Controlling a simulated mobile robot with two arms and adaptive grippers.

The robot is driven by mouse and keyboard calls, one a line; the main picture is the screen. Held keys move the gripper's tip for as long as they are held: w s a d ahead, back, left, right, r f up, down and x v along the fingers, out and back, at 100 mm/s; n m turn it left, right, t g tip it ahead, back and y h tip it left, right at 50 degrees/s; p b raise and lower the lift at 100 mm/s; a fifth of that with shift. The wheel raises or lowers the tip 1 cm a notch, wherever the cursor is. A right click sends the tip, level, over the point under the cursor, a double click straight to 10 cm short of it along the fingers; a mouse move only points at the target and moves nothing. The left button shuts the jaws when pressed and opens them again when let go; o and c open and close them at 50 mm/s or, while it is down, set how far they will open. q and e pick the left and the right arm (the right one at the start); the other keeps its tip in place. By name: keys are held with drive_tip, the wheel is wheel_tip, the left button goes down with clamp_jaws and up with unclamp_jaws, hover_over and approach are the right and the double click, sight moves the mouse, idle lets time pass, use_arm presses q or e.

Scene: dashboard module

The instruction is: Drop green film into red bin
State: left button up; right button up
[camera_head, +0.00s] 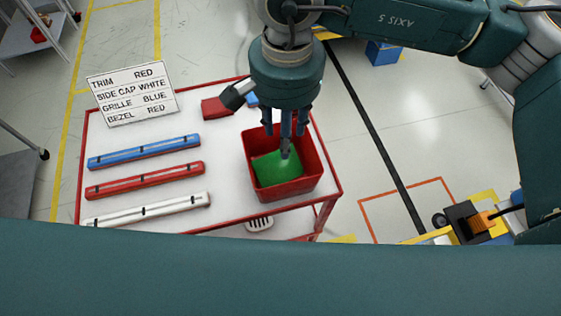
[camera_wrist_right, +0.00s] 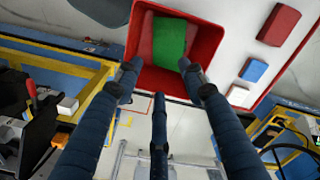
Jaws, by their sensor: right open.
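The green film (camera_head: 277,166) lies inside the red bin (camera_head: 290,190), which stands at the right end of the white-topped table. In the right wrist view the film (camera_wrist_right: 169,42) shows as a green patch within the walls of the red bin (camera_wrist_right: 211,42). My right gripper (camera_head: 284,138) is over the bin, pointing down, with its fingertips near the bin's opening. Its three dark fingers are spread open (camera_wrist_right: 158,78) with nothing between them. I cannot tell whether a fingertip touches the film. My left gripper is not in view.
Blue (camera_head: 145,151), red (camera_head: 145,180) and white (camera_head: 150,210) bars lie on the table's left half. A sign (camera_head: 132,93) stands behind them. A red block (camera_head: 216,108) sits behind the bin. A black and yellow fixture (camera_head: 470,222) is at right.

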wheel_tip(320, 180, up, 12)
idle(0.5)
idle(0.4)
